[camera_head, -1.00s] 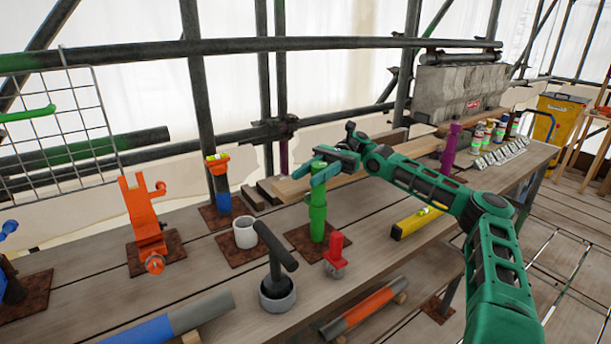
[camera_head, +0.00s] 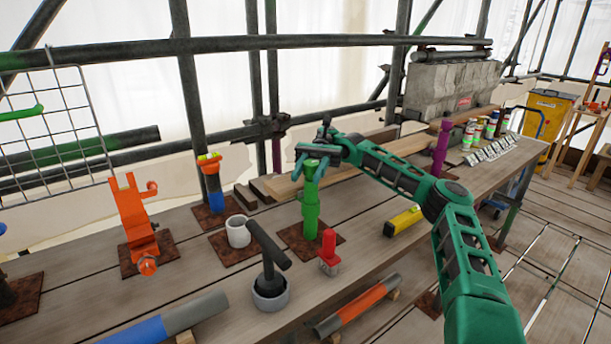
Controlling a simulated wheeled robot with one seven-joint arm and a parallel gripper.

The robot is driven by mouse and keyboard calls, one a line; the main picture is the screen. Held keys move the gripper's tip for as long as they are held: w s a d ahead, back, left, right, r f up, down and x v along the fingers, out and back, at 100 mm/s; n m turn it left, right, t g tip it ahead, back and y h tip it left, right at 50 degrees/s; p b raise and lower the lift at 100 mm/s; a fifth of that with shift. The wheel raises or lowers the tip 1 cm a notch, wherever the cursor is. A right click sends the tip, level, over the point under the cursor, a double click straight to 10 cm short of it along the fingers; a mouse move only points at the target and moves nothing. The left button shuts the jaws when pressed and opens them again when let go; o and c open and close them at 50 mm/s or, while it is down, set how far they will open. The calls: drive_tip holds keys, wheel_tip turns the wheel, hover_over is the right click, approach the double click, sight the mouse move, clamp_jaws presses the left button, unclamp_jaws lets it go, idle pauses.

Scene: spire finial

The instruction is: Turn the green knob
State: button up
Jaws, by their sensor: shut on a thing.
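The green knob (camera_head: 311,167) is the top of a green post (camera_head: 310,208) that stands upright on a rusty square plate (camera_head: 335,240) on the workbench. My gripper (camera_head: 312,165) is at the top of the post, with its teal fingers around the knob. It is shut on the knob. The fingers and wrist hide part of the knob's top. My green arm reaches in from the right.
Close to the post are a red-handled fitting (camera_head: 328,252), a dark T-handle in a grey cup (camera_head: 270,265) and a white cup (camera_head: 238,231). A yellow level (camera_head: 403,222) lies to the right. An orange bracket (camera_head: 135,225) stands at left. A pipe rail (camera_head: 240,43) runs behind.

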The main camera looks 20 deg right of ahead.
drive_tip(key=o, duration=1)
drive_tip(key=shift+o, duration=0.2)
drive_tip(key=shift+r, duration=0.15)
drive_tip(key=shift+r, duration=0.3)
drive_tip(key=s+a+r, duration=0.6)
drive_tip(key=a+r, duration=0.4)
